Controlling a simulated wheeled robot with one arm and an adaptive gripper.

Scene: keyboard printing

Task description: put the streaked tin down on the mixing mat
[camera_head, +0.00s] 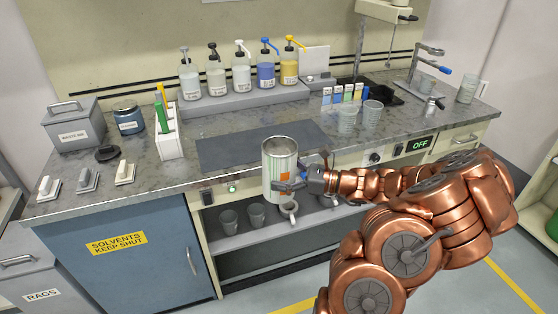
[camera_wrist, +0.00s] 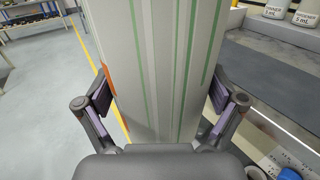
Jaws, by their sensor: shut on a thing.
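The streaked tin (camera_head: 279,165) is a pale, upright cylinder with green streaks and an orange patch. In the head view it is in front of the bench's front edge and overlaps the mat's lower right part. The mixing mat (camera_head: 235,151) is a flat dark grey sheet on the worktop. My gripper (camera_head: 296,184) is shut on the tin from the right. In the wrist view the tin (camera_wrist: 155,65) fills the middle, with my gripper's fingers on both its sides. The mat (camera_wrist: 262,75) shows at the right there. The tin's base is hidden in the wrist view.
Several pump bottles (camera_head: 240,70) stand on a raised shelf behind the mat. A white rack (camera_head: 167,135) is left of it. Clear cups (camera_head: 347,117) and coloured cards stand at the right. Grey mugs (camera_head: 256,215) sit on the shelf below. The mat's visible surface is bare.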

